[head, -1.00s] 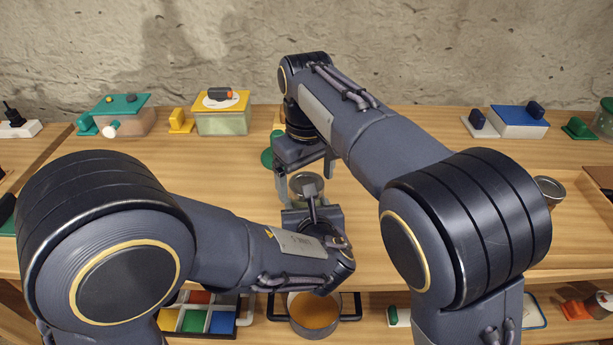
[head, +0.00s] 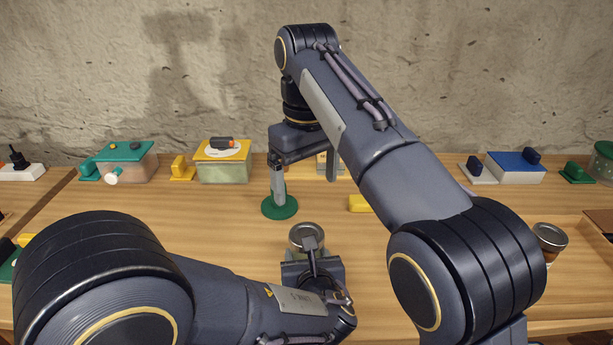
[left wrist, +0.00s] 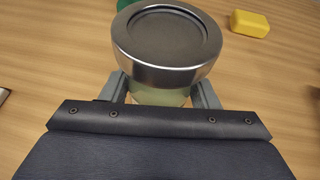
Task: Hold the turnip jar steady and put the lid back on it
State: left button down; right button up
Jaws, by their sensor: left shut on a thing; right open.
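The turnip jar (left wrist: 158,97) is a glass jar with pale contents, standing upright between my left gripper's fingers. A wide silver metal lid (left wrist: 166,45) lies level on its mouth in the left wrist view; whether it is screwed tight I cannot tell. In the head view the lid (head: 307,234) shows from above, and the jar's lower part is hidden by my left gripper (head: 310,257). That gripper is shut on the jar from the near side. My right gripper (head: 305,174) is open and empty, fingers down, above and beyond the jar, clear of the lid.
A green disc (head: 280,208) lies beyond the jar, near a right finger. A yellow block (head: 359,203) lies to its right. Lidded boxes (head: 222,161) line the back.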

pick_arm(q)
jog(key=shift+c, duration=2.2)
grip_release()
jog(key=v, duration=0.8)
jog(key=shift+f, duration=0.1)
